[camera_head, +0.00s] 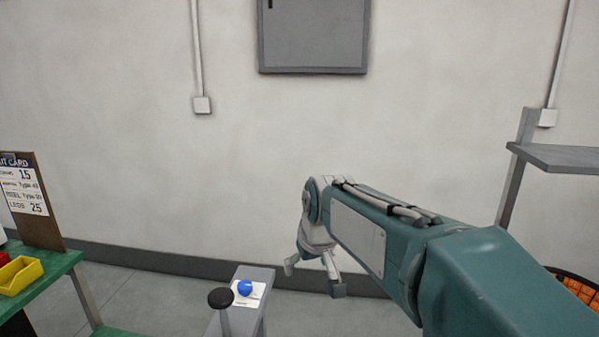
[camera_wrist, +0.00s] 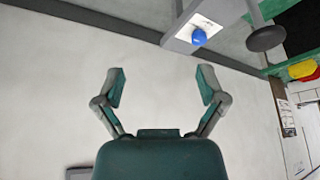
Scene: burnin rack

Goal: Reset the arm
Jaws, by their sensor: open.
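My arm reaches out from the lower right in the head view, with its teal links bent downward at the wrist. My gripper (camera_head: 315,278) hangs at its end, in front of the pale wall. In the wrist view my gripper (camera_wrist: 160,88) has its two fingers spread wide apart, with nothing between them. It is open and empty. It touches nothing that I can see.
A grey stand with a blue knob (camera_head: 245,288) and a black-topped post (camera_head: 221,299) is left of my gripper. A green table (camera_head: 52,272) holds a yellow bin (camera_head: 19,275) and a clipboard (camera_head: 32,200). A grey shelf (camera_head: 560,157) and orange-filled basket (camera_head: 574,287) are at right.

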